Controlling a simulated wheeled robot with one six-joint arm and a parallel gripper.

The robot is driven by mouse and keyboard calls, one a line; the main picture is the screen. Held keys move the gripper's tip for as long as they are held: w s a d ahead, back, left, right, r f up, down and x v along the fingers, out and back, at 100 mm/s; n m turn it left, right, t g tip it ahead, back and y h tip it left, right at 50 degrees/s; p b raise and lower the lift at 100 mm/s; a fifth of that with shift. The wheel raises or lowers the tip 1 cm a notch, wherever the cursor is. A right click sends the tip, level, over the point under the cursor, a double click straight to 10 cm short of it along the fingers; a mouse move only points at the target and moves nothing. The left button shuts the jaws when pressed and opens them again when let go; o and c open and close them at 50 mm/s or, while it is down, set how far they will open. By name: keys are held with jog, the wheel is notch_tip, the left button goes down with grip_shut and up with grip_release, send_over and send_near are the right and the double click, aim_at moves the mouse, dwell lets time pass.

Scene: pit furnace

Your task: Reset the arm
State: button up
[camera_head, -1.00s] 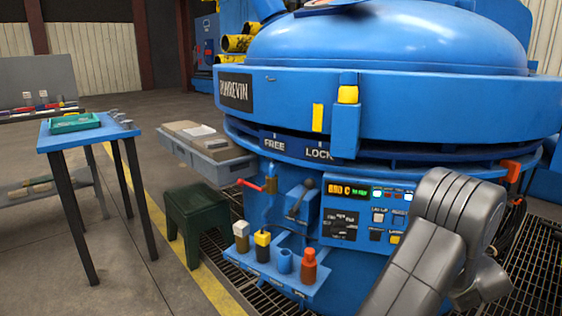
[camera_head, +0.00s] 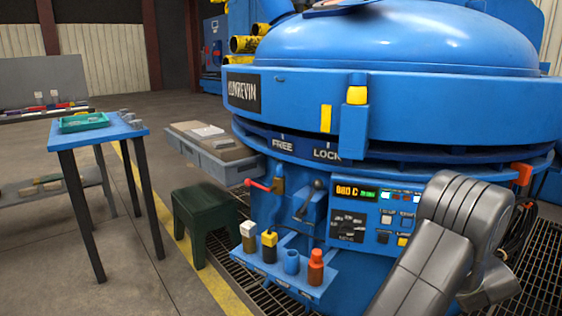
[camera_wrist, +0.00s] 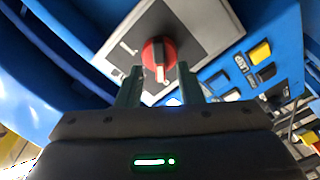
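My gripper (camera_wrist: 159,72) shows in the wrist view with its two dark green fingers apart and nothing held between them. In the head view my grey arm (camera_head: 440,245) reaches in at the lower right, in front of the blue furnace (camera_head: 400,100). My gripper is not visible there.
A control panel (camera_head: 372,215) with lit displays is on the furnace, left of my arm. A small shelf (camera_head: 280,275) holds several bottles. A red-handled lever (camera_head: 258,185), grey tray (camera_head: 215,150), green stool (camera_head: 205,215) and blue table (camera_head: 98,133) stand left. Open floor lies between.

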jog(key=s+p, duration=0.3)
jog(key=s, duration=0.8)
jog(key=w+m+p, duration=0.5)
jog(key=w+m, duration=0.4)
jog(key=w, duration=0.4)
jog(key=shift+w+d, duration=0.15)
jog(key=shift+w, duration=0.1)
